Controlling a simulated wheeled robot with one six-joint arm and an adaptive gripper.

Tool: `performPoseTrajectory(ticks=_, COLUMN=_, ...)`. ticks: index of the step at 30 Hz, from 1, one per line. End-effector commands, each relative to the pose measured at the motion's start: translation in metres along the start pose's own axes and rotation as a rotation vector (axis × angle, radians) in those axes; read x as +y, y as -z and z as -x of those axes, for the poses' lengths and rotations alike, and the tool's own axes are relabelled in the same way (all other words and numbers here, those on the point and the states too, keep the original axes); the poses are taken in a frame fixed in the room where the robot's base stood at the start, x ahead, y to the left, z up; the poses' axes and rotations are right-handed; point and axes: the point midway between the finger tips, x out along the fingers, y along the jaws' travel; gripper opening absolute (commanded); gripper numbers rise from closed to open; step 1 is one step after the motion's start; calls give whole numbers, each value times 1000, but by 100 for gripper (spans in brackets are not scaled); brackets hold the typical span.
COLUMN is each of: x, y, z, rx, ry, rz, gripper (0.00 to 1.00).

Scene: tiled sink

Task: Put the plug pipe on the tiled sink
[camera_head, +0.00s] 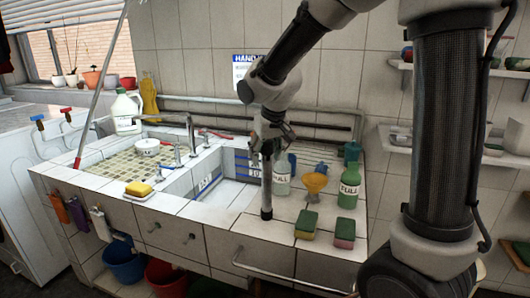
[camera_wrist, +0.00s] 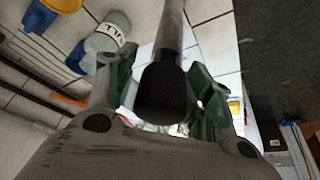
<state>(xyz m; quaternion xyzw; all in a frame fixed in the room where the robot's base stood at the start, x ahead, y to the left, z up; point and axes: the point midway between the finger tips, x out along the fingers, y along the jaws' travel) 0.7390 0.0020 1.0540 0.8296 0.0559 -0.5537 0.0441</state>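The plug pipe (camera_head: 266,187), a slim grey tube with black ends, hangs upright from my gripper (camera_head: 270,143) over the tiled counter right of the basin. My gripper points down and is shut around its upper end. In the wrist view the pipe's thick black end (camera_wrist: 163,88) sits between the two greenish fingers (camera_wrist: 160,100), and its grey shaft runs away toward the tiles. Its lower end is near the counter's front part; I cannot tell whether it touches. The tiled sink (camera_head: 222,198) has a white basin with blue bands.
Right of the pipe stand a clear bottle (camera_head: 282,178), a yellow funnel (camera_head: 315,184) and a green bottle (camera_head: 349,186). Two sponges (camera_head: 306,224) (camera_head: 345,233) lie at the front right. A yellow sponge (camera_head: 138,190) and a faucet (camera_head: 190,135) are left. Front tiles around the pipe are bare.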

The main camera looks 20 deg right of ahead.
Motion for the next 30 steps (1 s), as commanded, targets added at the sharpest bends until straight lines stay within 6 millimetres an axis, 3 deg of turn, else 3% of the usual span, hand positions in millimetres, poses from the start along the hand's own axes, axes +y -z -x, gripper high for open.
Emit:
performPoseTrajectory(ticks=7, x=0, y=0, z=1, rx=0, ry=0, rz=0, gripper=53)
performPoseTrajectory(ticks=11, x=0, y=2, z=12, rx=4, ry=1, rz=-1, gripper=53)
performPoseTrajectory(ticks=24, x=0, y=1, z=103, rx=3, ry=2, rz=-1, gripper=53)
performPoseTrajectory(ticks=30, x=0, y=1, z=121, rx=0, ry=1, rz=0, gripper=53)
